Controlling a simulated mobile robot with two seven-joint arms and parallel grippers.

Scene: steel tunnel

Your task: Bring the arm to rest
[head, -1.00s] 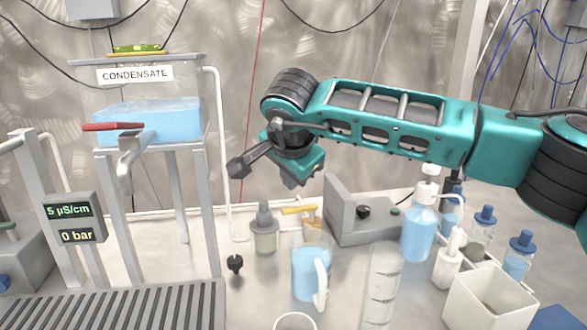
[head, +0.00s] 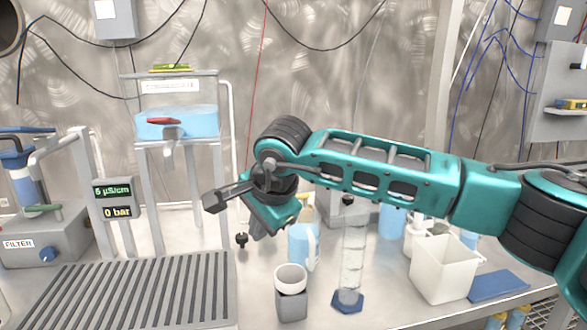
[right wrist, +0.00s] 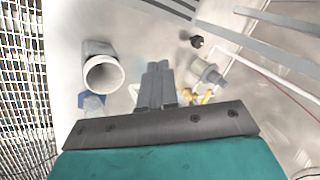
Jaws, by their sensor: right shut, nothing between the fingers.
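My right arm (head: 375,170), teal with dark joints, reaches in from the right above the workbench. Its right gripper (head: 259,232) hangs over the bench, left of a jug of blue liquid (head: 302,248) and partly in front of it. In the right wrist view, the two grey fingers (right wrist: 159,85) lie side by side, shut with nothing between them. Below them a pale cup (right wrist: 102,72) lies to the left and a small bottle (right wrist: 207,71) to the right, both apart from the fingers. My left gripper is not in view.
A slatted drain (head: 135,290) is at left. The condensate tank (head: 178,122) stands behind on legs, with a display (head: 113,200) beside it.

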